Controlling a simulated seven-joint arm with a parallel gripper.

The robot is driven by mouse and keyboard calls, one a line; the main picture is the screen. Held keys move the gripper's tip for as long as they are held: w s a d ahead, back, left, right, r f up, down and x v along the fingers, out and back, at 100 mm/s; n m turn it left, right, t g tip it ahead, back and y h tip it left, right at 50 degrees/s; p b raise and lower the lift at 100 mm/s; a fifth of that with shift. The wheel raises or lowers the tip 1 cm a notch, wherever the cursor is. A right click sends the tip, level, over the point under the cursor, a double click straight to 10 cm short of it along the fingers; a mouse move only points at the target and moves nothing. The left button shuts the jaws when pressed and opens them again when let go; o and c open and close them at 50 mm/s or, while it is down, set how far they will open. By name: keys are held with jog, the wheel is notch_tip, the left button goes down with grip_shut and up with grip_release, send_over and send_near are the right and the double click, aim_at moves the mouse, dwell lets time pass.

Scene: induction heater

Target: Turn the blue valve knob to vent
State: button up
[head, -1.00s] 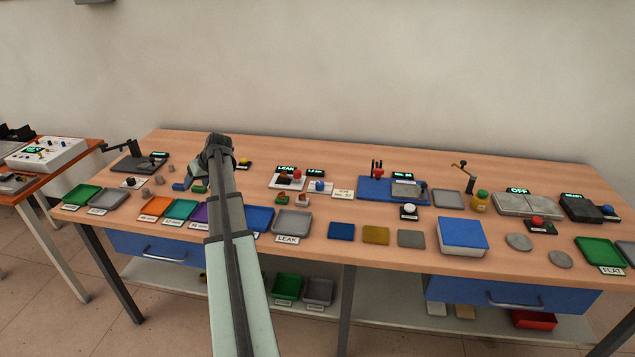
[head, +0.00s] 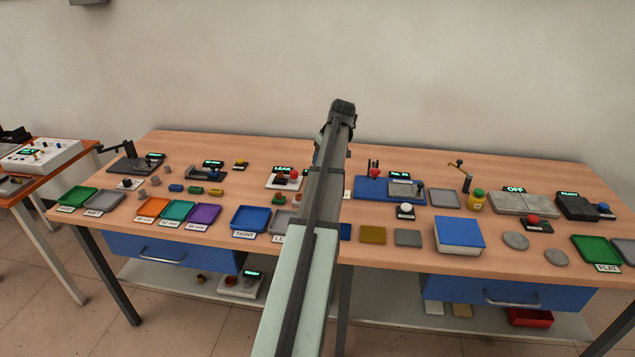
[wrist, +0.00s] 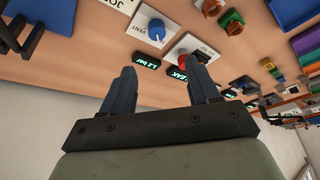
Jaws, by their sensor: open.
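The knob's exact pointing direction is too small to tell. A green-lit display (wrist: 147,61) reading about 1.2 bar is beside the plate. My gripper (wrist: 163,66) is open and empty, with its two fingers spread apart below the knob in the picture and not touching it. In the head view my arm hides the knob and its plate, and the fingers cannot be made out.
A red knob (wrist: 183,57) on a white plate, next to a LEAK display (wrist: 177,73), is close to the right finger. The LEAK display also shows in the head view (head: 283,169). A blue fixture (head: 367,188) stands right of my arm.

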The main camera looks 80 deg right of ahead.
jog(key=x, duration=1.3)
jog(key=shift+s+d+f, duration=0.15)
jog(key=shift+s+f, duration=0.05)
jog(key=shift+f, duration=0.15)
jog(key=shift+c, duration=0.2)
jog(key=c, duration=1)
